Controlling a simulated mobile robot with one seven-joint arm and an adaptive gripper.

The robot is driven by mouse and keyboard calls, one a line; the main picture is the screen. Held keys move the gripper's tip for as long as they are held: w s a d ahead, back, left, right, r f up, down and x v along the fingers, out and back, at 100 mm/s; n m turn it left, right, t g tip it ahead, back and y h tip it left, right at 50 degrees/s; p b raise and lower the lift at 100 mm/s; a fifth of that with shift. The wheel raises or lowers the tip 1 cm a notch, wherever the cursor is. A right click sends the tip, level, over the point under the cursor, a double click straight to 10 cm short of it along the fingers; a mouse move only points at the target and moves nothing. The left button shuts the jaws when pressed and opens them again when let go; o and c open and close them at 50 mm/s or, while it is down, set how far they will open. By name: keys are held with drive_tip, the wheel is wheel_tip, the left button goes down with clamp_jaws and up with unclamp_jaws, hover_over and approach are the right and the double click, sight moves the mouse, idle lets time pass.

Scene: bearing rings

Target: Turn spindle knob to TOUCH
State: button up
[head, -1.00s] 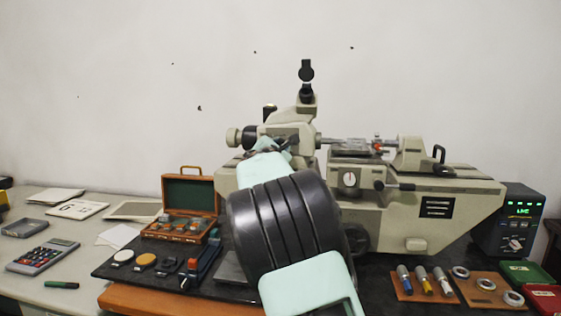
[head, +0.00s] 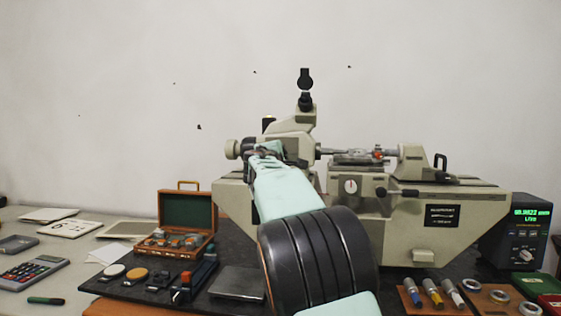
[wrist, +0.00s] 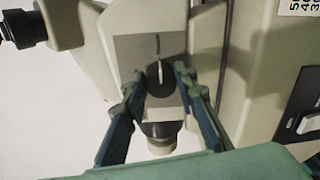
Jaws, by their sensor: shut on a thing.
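The spindle knob (wrist: 160,79) is black with a pale pointer bar, on a grey plate of the measuring machine (head: 440,232). In the wrist view the pointer lies nearly along the picture's vertical, in line with a thin dark mark above it. My gripper (wrist: 160,84) is shut on the knob, one dark finger on each side. In the head view my gripper (head: 264,153) is at the machine's left headstock, and my arm hides the knob there. I cannot read any TOUCH label.
A display box (head: 515,232) with green lit digits stands at the right. A wooden case (head: 187,212) lies open at left. Marker-like cylinders (head: 430,292) and metal rings lie at front right. A cream-ended black cylinder (wrist: 160,137) is close to my fingers.

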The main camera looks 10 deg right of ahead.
drive_tip(key=shift+a, duration=0.1)
idle(0.4)
drive_tip(key=o, duration=1.2)
drive_tip(key=shift+c, duration=0.2)
drive_tip(key=shift+s, duration=0.1)
drive_tip(key=v, duration=1.1)
drive_tip(key=shift+s, duration=0.35)
